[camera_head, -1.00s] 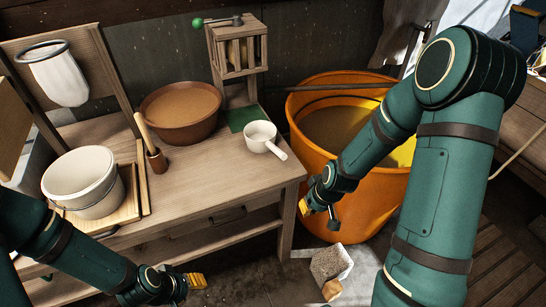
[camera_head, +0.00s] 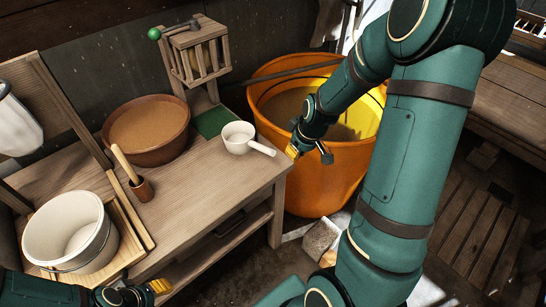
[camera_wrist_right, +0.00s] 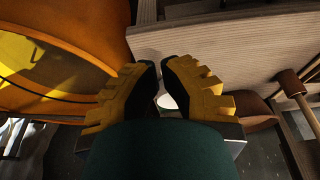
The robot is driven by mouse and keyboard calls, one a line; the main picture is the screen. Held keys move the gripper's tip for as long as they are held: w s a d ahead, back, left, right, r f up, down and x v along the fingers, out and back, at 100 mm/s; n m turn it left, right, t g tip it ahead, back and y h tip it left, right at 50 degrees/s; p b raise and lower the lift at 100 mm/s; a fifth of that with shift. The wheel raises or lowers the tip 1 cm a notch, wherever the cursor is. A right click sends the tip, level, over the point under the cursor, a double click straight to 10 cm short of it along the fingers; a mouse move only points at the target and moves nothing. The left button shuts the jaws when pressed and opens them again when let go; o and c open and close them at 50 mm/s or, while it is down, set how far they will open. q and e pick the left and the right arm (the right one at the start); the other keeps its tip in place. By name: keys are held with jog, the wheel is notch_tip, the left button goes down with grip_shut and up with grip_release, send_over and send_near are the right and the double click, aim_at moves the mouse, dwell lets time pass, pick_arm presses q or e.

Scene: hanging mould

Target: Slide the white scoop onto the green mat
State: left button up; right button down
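The white scoop (camera_head: 238,137) stands upright on the wooden bench, its handle pointing right towards the bench edge. The green mat (camera_head: 212,121) lies just behind and left of it; the scoop's cup is beside the mat's near right side. My right gripper (camera_head: 293,152) is just right of the handle's end, apart from it, over the gap between bench and orange tub. In the right wrist view, its yellow fingers (camera_wrist_right: 163,85) are a little apart, with part of something white, likely the scoop (camera_wrist_right: 167,101), showing between them. My left gripper (camera_head: 161,287) is at the lower left, off the scoop.
A brown bowl (camera_head: 147,133) stands left of the mat and a wooden rack (camera_head: 197,55) behind it. The orange tub (camera_head: 318,190) is right of the bench. The bench front is clear.

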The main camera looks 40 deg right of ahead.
jog(key=w+f+b, duration=0.1)
jog(key=w+f, duration=0.5)
jog(key=f, duration=0.3)
jog(key=shift+w+a+f, duration=0.15)
jog(key=shift+w+f, duration=0.15)
jog(key=shift+w, duration=0.1)
jog(key=shift+w, duration=0.1)
jog(key=b, duration=0.3)
send_near(245, 130)
jog(key=s+a+f, duration=0.1)
jog(key=s+f, duration=0.1)
jog(key=f, duration=0.1)
jog(key=s+a+f, duration=0.1)
jog(key=s, duration=0.1)
jog(key=shift+a+f, duration=0.25)
jog(key=shift+a, duration=0.1)
jog(key=shift+w+r, duration=0.2)
jog(key=shift+w, duration=0.1)
jog(key=shift+w+a+f, duration=0.1)
jog(key=shift+w+f, duration=0.05)
jog(key=shift+w, duration=0.6)
jog(key=shift+s, duration=0.2)
